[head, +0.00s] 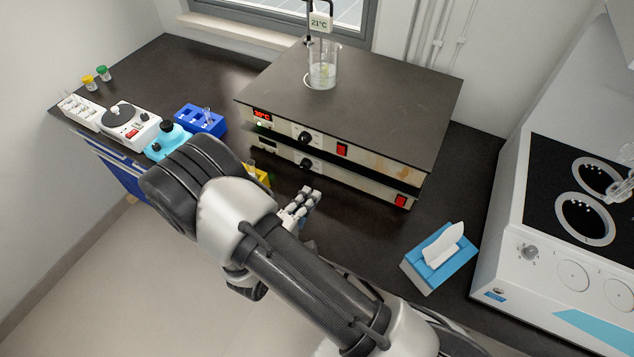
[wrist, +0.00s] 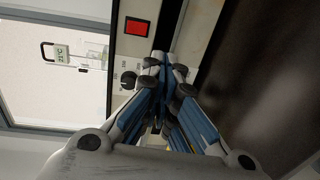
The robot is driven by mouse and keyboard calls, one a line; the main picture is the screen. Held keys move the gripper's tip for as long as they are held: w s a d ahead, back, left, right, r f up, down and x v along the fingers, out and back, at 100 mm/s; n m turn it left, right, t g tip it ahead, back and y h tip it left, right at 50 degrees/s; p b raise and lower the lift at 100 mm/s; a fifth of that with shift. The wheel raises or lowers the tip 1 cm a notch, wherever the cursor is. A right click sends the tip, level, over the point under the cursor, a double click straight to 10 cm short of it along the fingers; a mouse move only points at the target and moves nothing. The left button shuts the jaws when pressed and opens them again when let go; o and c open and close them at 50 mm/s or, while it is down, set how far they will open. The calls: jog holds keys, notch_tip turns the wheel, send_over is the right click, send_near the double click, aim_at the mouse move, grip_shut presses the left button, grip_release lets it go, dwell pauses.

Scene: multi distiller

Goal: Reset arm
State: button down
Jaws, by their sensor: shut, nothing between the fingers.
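My gripper (head: 307,198) is shut and empty. In the head view it hangs over the dark bench (head: 352,238), in front of the stacked hot plates (head: 330,165). My arm reaches in from the lower right and covers part of the bench edge. In the wrist view the gripper (wrist: 166,72) has its fingers together, pointing towards the hot plate front with its red switch (wrist: 137,27) and a black knob (wrist: 128,80). I cannot tell whether the fingertips touch the hot plate.
A beaker (head: 323,68) with a 21°C thermometer (head: 319,22) stands on the upper plate. A blue tissue box (head: 440,258) and a white heater unit (head: 556,235) are at right. A blue rack (head: 200,120), white device (head: 130,124) and partly hidden yellow item (head: 262,176) are at left.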

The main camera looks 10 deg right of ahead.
jog(key=shift+s+a+f, duration=0.15)
jog(key=shift+s+a, duration=0.05)
jog(key=shift+a, duration=0.05)
dwell(0.4)
jog(key=s+d+r+m+g+h, duration=0.1)
jog(key=s+d+r+m+g, duration=0.4)
jog(key=d+r, duration=0.35)
jog(key=s+d+r+m+g+h, duration=0.1)
jog(key=s+d+r+m+g, duration=0.2)
jog(key=s+d+r+g, duration=0.35)
jog(key=s+r+m+g+y, duration=0.2)
jog(key=s+r+m+y, duration=0.1)
jog(key=s+r+y, duration=0.35)
jog(key=s+a+r+t+y, duration=0.4)
jog(key=a+r+t+y, duration=0.1)
jog(key=shift+a+r, duration=0.25)
jog(key=shift+r, duration=0.1)
